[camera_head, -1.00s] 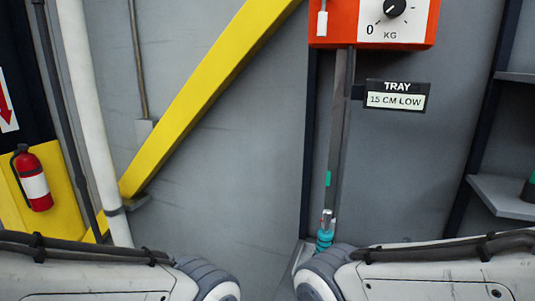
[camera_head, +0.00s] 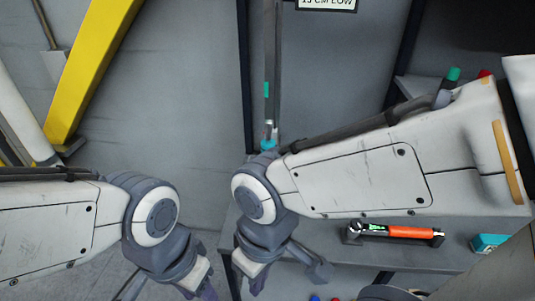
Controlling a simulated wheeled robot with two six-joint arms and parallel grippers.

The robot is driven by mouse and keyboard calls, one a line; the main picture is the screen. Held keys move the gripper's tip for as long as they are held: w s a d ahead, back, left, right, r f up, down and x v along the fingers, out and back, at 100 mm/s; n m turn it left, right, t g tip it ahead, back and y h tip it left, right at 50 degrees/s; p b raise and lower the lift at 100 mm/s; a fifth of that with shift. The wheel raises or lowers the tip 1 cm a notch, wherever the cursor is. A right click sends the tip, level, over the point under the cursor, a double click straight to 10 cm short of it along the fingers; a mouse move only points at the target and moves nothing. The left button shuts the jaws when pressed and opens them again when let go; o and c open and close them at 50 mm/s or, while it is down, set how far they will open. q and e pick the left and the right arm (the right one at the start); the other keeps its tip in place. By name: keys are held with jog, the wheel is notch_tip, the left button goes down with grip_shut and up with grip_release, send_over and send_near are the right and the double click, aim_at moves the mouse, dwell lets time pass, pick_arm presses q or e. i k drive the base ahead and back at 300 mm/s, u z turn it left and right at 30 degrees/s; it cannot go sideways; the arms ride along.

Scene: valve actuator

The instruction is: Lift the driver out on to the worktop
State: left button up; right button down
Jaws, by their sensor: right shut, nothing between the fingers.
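A tool with an orange handle and a dark, lit display end (camera_head: 395,231) lies level across dark supports on the grey surface (camera_head: 460,252), below my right forearm in the picture. It may be the driver; I cannot tell for sure. My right gripper (camera_head: 257,283) hangs at the bottom centre, left of the orange tool and apart from it. It is shut and empty. My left gripper (camera_head: 205,290) is at the bottom edge, left of the right one, its tips partly cut off; I cannot tell whether it is open.
A teal box (camera_head: 488,243) lies right of the orange tool. Small red and blue items show at the bottom edge. A grey post with a teal band (camera_head: 268,90) stands behind my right wrist. A shelf (camera_head: 412,87) with green- and red-topped items is at the upper right.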

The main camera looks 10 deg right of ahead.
aim_at(268, 143)
jog(key=z, duration=0.55)
jog(key=i, duration=0.75)
jog(key=u, duration=0.2)
